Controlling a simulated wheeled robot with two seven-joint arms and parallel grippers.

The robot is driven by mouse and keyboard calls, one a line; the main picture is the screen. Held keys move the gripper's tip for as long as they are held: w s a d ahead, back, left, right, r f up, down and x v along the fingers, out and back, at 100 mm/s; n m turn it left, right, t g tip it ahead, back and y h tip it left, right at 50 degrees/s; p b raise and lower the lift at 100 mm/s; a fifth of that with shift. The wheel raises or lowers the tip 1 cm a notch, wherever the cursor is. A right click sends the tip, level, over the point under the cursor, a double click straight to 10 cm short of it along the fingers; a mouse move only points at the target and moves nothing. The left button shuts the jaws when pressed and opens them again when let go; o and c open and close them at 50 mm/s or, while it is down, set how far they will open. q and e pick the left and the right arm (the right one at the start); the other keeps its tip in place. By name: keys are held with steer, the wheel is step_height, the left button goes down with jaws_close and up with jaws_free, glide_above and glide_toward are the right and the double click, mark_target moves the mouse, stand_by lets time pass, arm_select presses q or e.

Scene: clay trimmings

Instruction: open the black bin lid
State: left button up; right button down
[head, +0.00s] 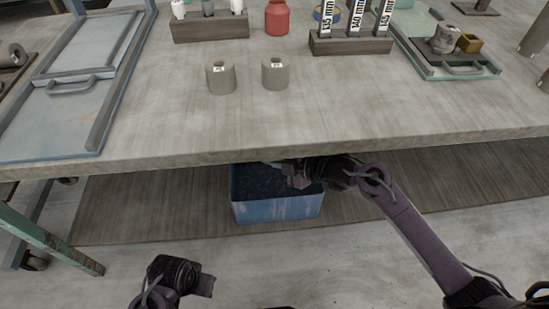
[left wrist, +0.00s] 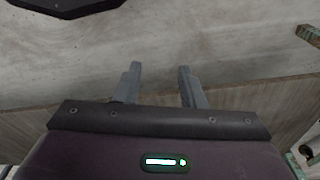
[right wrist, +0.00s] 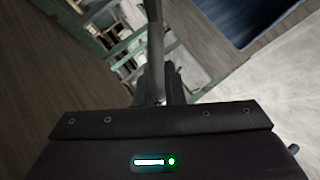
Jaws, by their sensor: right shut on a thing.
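A blue bin (head: 275,209) stands under the table, with a dark area inside its rim. I cannot tell whether this is its inside or the lid. Its dark blue part shows at the top of the right wrist view (right wrist: 245,18). My right gripper (head: 296,174) is at the bin's upper right, under the table edge. In the right wrist view it is shut on a thin dark-grey piece (right wrist: 155,45), which looks like the black bin lid seen edge-on. My left gripper (head: 207,285) is open and empty over the floor; its spread fingers show in the left wrist view (left wrist: 160,85).
The table (head: 180,130) overhangs the bin closely. On it are two grey cylinders (head: 221,78), a red jar (head: 277,18), wooden racks and trays. A lower wooden board (head: 130,205) runs beneath. A green table leg (head: 45,237) stands at left. The front floor is clear.

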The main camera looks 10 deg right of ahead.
steer(key=shift+w, duration=0.15)
steer(key=c, duration=1.8)
jaws_free()
steer(key=shift+o, duration=1.3)
steer(key=shift+w+a+f, duration=0.1)
steer(key=shift+w+f, duration=0.05)
arm_select(q)
steer(key=shift+w, duration=0.15)
